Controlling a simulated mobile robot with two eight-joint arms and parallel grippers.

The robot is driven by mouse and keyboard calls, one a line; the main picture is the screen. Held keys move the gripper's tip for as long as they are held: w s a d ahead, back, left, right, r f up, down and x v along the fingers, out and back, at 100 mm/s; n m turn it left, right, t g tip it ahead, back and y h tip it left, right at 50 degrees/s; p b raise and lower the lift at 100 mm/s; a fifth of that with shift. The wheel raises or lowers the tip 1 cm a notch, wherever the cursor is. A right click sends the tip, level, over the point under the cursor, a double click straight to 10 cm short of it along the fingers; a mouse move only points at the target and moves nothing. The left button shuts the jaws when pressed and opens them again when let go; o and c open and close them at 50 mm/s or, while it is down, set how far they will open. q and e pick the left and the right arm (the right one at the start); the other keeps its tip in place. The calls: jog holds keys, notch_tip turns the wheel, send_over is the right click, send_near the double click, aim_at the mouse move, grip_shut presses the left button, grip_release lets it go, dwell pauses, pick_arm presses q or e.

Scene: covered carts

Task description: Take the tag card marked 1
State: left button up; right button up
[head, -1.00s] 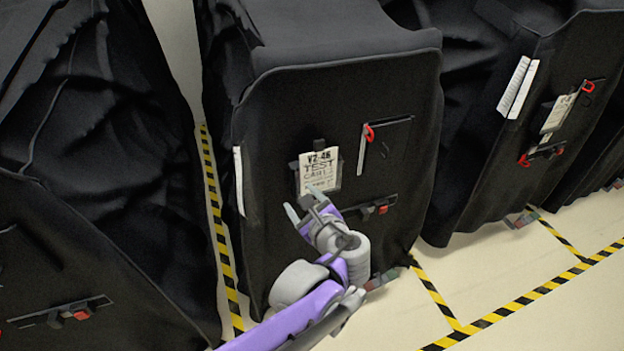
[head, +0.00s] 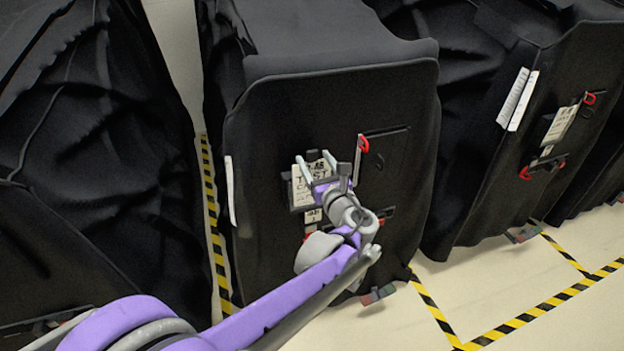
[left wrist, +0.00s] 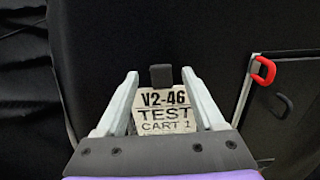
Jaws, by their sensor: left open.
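The tag card (head: 301,190) is a pale card on the front of the middle black covered cart (head: 262,150). In the left wrist view the card (left wrist: 165,113) reads "V2-46 TEST CART 1", with a dark clip (left wrist: 161,76) above its top edge. My left gripper (head: 315,164) is open in front of the card. In the left wrist view its two fingers (left wrist: 161,84) stand on either side of the card's upper part. I cannot tell whether they touch it. The gripper body hides the card's lower part. My right gripper is not in view.
A red latch (head: 363,144) with a dark panel is right of the card. A white strip (head: 230,190) hangs at the cart's left edge. Another covered cart (head: 500,170) stands to the right. Yellow-black tape (head: 435,308) marks the pale floor.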

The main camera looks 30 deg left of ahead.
aim_at(313, 156)
pick_arm(q)
jog(key=x, duration=0.3)
jog(key=shift+w, duration=0.15)
jog(key=shift+d, duration=0.1)
grip_shut()
